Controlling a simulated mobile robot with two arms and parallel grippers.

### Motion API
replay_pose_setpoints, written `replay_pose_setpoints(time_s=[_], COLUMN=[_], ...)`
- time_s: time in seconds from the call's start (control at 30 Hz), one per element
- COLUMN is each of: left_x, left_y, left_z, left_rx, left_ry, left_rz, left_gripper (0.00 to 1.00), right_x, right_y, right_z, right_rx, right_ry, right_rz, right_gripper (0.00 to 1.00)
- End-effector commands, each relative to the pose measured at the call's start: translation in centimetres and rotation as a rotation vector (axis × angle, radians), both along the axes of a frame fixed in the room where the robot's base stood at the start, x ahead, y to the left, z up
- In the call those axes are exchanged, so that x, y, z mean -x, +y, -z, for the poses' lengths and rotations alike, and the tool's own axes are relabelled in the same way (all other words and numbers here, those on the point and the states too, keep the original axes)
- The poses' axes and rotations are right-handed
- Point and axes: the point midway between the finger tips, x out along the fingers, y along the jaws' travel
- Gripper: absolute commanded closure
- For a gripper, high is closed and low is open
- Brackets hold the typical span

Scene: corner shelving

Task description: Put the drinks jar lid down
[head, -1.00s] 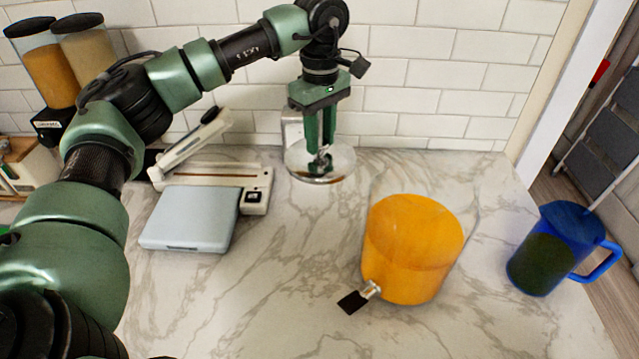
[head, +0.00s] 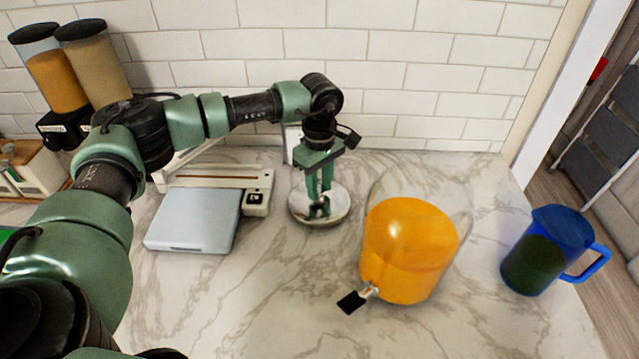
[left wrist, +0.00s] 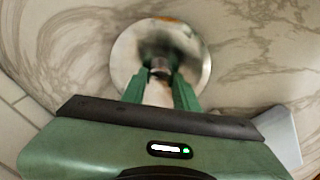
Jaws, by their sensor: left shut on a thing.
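The drinks jar lid (head: 336,214) is a round, shiny metal disc with a knob on top. It shows in the head view on or just above the marble counter, left of the jar; I cannot tell whether it touches. My left gripper (head: 319,207) points down and is shut on the lid's knob. The left wrist view also shows the lid (left wrist: 190,50) in front of the gripper (left wrist: 160,88). The drinks jar (head: 408,250) is clear, holds orange liquid, stands upright with its top uncovered, and has a tap at the front. My right gripper is not in view.
A pale blue-grey flat box (head: 193,220) and a white device with a long arm (head: 215,177) lie left of the lid. A blue pitcher (head: 540,250) stands at the right edge. Two dispensers (head: 95,65) stand back left. The front middle counter (head: 270,300) is clear.

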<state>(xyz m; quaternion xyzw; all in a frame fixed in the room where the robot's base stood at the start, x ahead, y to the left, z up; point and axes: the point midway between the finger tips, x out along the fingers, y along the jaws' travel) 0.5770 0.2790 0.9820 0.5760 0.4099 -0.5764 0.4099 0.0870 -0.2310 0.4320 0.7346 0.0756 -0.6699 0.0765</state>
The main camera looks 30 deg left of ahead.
Motion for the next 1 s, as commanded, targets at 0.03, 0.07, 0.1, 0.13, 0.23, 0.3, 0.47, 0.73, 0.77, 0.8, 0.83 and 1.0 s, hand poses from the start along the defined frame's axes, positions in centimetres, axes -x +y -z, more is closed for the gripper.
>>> replay_pose_setpoints(time_s=[0.03, 0.07, 0.1, 0.13, 0.23, 0.3, 0.47, 0.73, 0.77, 0.8, 0.83, 1.0], left_x=[0.0, 0.0, 0.0, 0.0, 0.0, 0.0, 0.0, -0.1, -0.1, -0.1, -0.1, -0.1], left_y=[0.0, 0.0, 0.0, 0.0, 0.0, 0.0, 0.0, 0.0, 0.0, 0.0, 0.0, 0.0], left_z=[0.0, 0.0, 0.1, 0.3, 0.3, 0.3, 0.3, -0.9, -1.3, -2.0, -2.6, -6.4], left_rx=[0.0, 0.0, 0.0, 0.0, 0.0, 0.0, 0.001, 0.002, 0.002, 0.003, 0.002, 0.002], left_ry=[-0.001, -0.001, -0.001, -0.001, 0.0, 0.0, 0.0, -0.003, -0.003, -0.005, -0.005, -0.006], left_rz=[0.0, 0.0, 0.0, 0.0, 0.0, 0.0, 0.0, -0.001, -0.001, -0.001, 0.0, 0.0], left_gripper=[1.0, 1.0, 1.0, 1.0, 0.56, 0.49, 0.49, 0.49, 0.49, 0.49, 0.49, 0.49], right_x=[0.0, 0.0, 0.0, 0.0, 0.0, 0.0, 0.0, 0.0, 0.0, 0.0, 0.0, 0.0], right_y=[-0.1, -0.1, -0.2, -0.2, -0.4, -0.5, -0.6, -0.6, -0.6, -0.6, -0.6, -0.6], right_z=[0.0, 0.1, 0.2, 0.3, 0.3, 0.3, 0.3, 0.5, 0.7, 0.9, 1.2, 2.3], right_rx=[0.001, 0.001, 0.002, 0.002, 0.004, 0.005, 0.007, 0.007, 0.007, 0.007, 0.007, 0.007], right_ry=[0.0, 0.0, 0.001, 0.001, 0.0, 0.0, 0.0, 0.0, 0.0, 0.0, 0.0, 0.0], right_rz=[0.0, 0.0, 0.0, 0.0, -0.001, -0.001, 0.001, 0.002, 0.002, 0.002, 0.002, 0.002], right_gripper=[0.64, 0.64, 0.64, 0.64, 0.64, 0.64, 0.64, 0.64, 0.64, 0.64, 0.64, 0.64])
